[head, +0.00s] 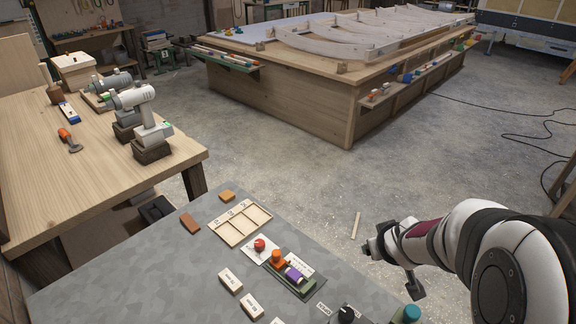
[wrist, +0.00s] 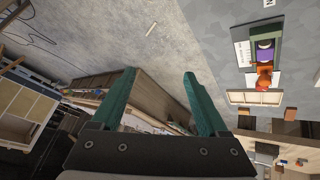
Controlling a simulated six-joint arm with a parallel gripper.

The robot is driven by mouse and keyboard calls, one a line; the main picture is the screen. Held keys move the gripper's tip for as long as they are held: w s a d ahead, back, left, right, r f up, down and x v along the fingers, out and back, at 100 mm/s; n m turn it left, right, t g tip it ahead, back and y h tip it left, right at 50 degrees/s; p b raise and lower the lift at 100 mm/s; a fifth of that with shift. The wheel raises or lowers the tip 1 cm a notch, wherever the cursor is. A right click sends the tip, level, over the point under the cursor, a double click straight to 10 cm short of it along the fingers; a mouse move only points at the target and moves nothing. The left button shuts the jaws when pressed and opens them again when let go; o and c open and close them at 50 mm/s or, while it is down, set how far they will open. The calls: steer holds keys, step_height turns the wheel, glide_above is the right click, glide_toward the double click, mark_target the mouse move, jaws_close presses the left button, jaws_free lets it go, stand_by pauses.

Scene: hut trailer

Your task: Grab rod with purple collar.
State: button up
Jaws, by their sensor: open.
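The purple collar (head: 295,273) shows on a small piece lying in a dark green tray (head: 307,290) on the grey table; the rod itself is too small to make out clearly. It also shows as a purple patch (wrist: 265,44) at the right of the wrist view. An orange piece (head: 277,258) sits beside it in the same tray. My gripper (wrist: 160,75) is open and empty, its two teal fingers apart over the floor. In the head view it is off the table's right side, well away from the tray.
A red ball-like item (head: 260,245) lies on a white card near a wooden compartment tray (head: 240,223). Label blocks (head: 230,281), a black knob (head: 346,314) and a teal-topped item (head: 410,313) stand nearer. Orange blocks (head: 190,223) lie left. The table's left part is clear.

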steer(key=w+a+f+n+t+y, duration=0.1)
steer(key=w+a+f+n+y, duration=0.15)
steer(key=w+f, duration=0.25)
steer(key=n+g+y, duration=0.2)
steer(key=n+y, duration=0.5)
steer(key=y, duration=0.3)
glide_toward(295, 273)
steer(key=shift+w+a+f, duration=0.25)
steer(key=shift+w+f, duration=0.15)
steer(key=shift+w, duration=0.1)
steer(key=x, duration=0.7)
steer(key=shift+s+a, duration=0.2)
steer(key=shift+a, duration=0.2)
jaws_close()
